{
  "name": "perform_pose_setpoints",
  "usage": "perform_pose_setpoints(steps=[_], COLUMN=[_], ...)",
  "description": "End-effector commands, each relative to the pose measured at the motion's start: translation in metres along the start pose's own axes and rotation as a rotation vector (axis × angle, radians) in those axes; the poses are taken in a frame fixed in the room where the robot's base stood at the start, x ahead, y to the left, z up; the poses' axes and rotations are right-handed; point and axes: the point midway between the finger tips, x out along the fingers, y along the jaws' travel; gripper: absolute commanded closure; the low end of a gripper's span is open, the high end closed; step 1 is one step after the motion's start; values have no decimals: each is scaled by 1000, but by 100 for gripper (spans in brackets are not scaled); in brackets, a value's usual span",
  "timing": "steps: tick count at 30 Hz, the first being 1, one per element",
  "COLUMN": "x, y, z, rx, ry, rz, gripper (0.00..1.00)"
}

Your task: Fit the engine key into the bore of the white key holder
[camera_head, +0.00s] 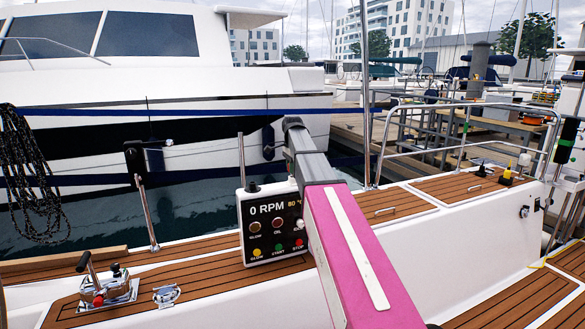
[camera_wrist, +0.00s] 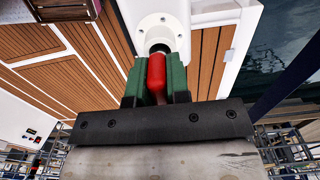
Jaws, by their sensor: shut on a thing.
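My gripper (camera_wrist: 157,88) is shut on the red engine key (camera_wrist: 157,76), which sits between its two green fingers. The white key holder (camera_wrist: 152,22), with small holes in its round flange, is straight ahead of the key at the top of the wrist view. The dark bore (camera_wrist: 160,47) shows just beyond the key's front end and lines up closely with it. I cannot tell whether the key's tip is inside the bore or only in front of it. In the head view my arm reaches away over the deck, and gripper, key and holder cannot be made out there.
A black engine panel (camera_head: 268,225) reading 0 RPM stands beside my arm. A lever fitting (camera_head: 108,291) with a red knob is on the teak deck (camera_head: 195,277) at left. A metal rail (camera_head: 388,150) stands behind right. Water and a white boat (camera_head: 150,80) lie beyond.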

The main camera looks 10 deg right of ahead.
Motion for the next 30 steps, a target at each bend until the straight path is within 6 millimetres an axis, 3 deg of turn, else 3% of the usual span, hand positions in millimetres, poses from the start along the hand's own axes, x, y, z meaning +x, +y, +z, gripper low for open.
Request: perform_pose_setpoints(steps=[8,9,11,22,30], x=[6,5,5,1,-40], y=[0,0,0,0,-2], z=[0,0,0,0,0], rx=[0,0,0,0,0], ry=[0,0,0,0,1], rz=[0,0,0,-1,-3], gripper=[100,70,54,54,54])
